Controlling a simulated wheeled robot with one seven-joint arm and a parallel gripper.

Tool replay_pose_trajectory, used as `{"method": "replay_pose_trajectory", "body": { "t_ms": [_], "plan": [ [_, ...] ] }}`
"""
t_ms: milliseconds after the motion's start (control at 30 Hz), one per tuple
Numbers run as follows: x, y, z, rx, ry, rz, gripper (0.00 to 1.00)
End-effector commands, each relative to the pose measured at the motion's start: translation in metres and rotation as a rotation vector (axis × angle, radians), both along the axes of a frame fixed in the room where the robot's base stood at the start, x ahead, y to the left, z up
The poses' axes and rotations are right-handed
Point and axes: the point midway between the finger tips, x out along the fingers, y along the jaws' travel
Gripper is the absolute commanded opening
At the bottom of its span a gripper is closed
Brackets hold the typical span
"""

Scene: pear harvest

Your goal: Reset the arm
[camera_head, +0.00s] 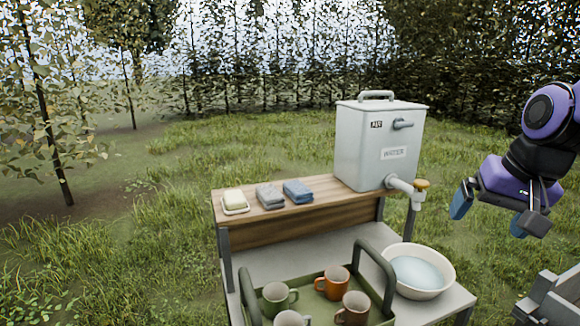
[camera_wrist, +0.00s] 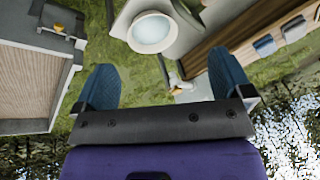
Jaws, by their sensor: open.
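My gripper (camera_head: 490,208) is at the right in the head view, to the right of the water container and its tap. Its blue fingers are spread apart with nothing between them. In the wrist view my gripper (camera_wrist: 165,85) also shows open and empty, with grass, part of the table and the basin beyond it. My arm is purple and black and comes in from the right edge in the head view.
A wooden table (camera_head: 320,211) holds a white water container (camera_head: 375,150) with a tap (camera_head: 410,187), folded cloths (camera_head: 298,190) and soap (camera_head: 235,200). On the lower shelf are a basin (camera_head: 448,282) and a green tray (camera_head: 320,309) with several mugs. Grass lies open around.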

Motion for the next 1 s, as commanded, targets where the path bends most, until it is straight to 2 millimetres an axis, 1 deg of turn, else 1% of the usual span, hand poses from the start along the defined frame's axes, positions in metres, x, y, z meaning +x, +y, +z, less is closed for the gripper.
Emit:
{"method": "replay_pose_trajectory", "body": {
  "t_ms": [33,200,300,433,600,1000],
  "plan": [
    [-0.013,0.003,0.008,-0.018,-0.024,0.033,0.97],
    [-0.053,0.010,0.026,-0.091,-0.082,0.143,0.97],
    [-0.074,0.013,0.032,-0.133,-0.109,0.196,0.97],
    [-0.094,0.015,0.036,-0.178,-0.135,0.245,0.97],
    [-0.106,0.016,0.038,-0.207,-0.148,0.273,0.97],
    [-0.106,0.016,0.038,-0.210,-0.148,0.275,0.97]
  ]
}}
